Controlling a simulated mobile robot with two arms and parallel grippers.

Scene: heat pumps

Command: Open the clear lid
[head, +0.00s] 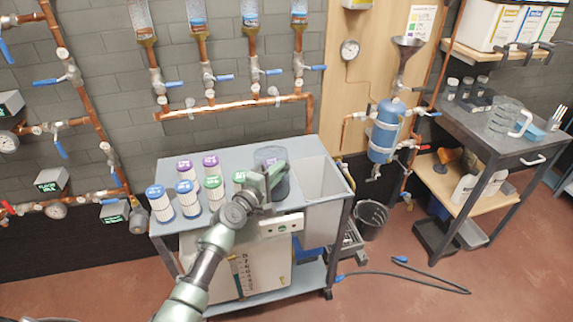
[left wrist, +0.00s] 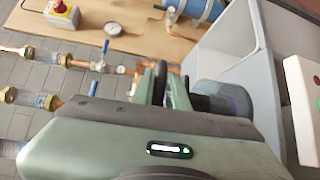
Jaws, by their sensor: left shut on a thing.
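A clear, smoky-tinted round vessel or lid (head: 271,156) stands at the back of the grey cart top, right of the filter cartridges. It also shows in the left wrist view (left wrist: 226,97), right of the fingers. I cannot make out a separate lid edge. My left gripper (head: 268,181) is at the front of this clear piece, its fingers (left wrist: 165,88) close together and shut on a part of it. The held part is mostly hidden by the fingers. My right gripper is in neither view.
Several cartridges with blue, purple and green caps (head: 186,192) stand left of the gripper on the cart (head: 235,157). An open white-grey bin (head: 322,180) is at its right end. Copper pipes (head: 235,107) run along the wall behind. A black bucket (head: 370,219) stands right.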

